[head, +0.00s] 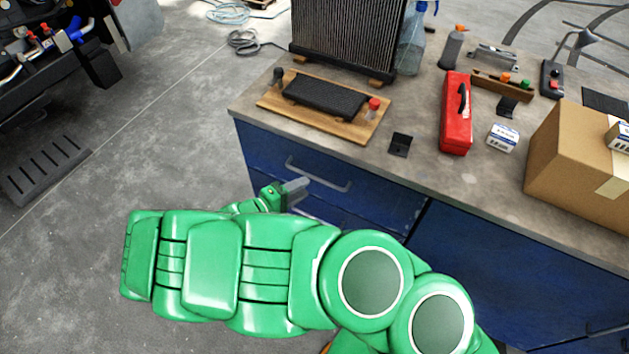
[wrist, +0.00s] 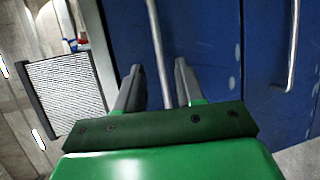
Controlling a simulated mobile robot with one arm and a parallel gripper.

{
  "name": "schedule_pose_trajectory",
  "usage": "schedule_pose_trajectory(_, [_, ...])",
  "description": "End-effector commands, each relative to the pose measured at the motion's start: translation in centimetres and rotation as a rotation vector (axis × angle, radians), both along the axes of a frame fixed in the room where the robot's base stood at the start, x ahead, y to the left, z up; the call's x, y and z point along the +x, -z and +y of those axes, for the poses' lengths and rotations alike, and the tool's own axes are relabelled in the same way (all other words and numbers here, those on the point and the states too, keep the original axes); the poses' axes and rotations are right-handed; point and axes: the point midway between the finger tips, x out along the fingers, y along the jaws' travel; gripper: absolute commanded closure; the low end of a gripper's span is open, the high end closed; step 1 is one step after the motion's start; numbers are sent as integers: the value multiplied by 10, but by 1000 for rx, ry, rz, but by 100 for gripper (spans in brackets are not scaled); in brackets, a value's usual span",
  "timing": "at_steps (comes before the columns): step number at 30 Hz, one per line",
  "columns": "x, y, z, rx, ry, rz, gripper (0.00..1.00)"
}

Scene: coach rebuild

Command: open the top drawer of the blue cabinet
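The blue cabinet (head: 460,245) stands under a grey worktop. Its top drawer front (head: 375,195) looks flush and closed, with a silver bar handle (head: 335,187). The same handle runs up the middle of the wrist view (wrist: 156,45). My gripper (head: 297,187) is at the drawer front, close to the handle. In the wrist view my gripper (wrist: 159,70) is open, its two grey fingers on either side of the bar with a gap at each side. Whether the bar lies as deep as the fingertips is hard to tell. My arm hides the lower left of the cabinet.
A second handle (wrist: 293,45) shows at the right in the wrist view. The worktop (head: 420,125) holds a radiator (head: 345,38), wooden board (head: 345,126), red toolbox (head: 457,125) and cardboard box (head: 570,160). The floor (head: 150,140) left of the cabinet is clear.

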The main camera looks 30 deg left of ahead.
Motion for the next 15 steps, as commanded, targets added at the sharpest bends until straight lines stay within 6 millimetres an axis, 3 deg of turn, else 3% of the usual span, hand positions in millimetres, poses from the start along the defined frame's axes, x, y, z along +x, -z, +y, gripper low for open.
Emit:
schedule_pose_trajectory(7, [33,6,-15,0,5,1,63])
schedule_pose_trajectory(15, [49,9,-21,0,2,-1,63])
